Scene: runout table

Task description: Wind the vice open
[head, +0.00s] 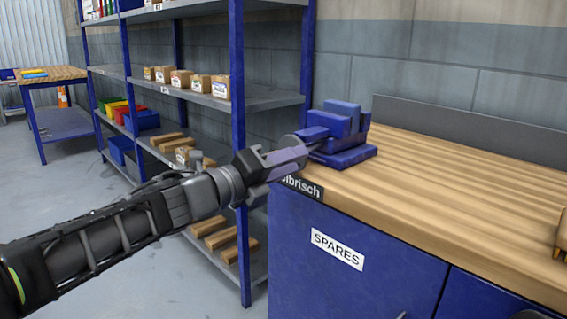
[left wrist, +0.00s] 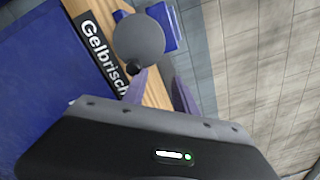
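The blue vice (head: 343,128) stands on the near left corner of the wooden bench top (head: 460,190). In the left wrist view, part of its blue body (left wrist: 163,28) shows behind a round grey screw head (left wrist: 138,38) with a small dark knob at its lower edge. My left gripper (head: 302,150) reaches in from the left to the front of the vice. In the left wrist view its two purple fingers (left wrist: 160,82) stand apart, with the knob near the left fingertip. I cannot tell whether they touch. My right gripper is not in view.
A blue shelf rack (head: 237,110) with boxes and bins stands left of the bench. The blue cabinet under the top carries a SPARES label (head: 337,249). The bench top right of the vice is mostly clear. Another table (head: 55,75) stands far left.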

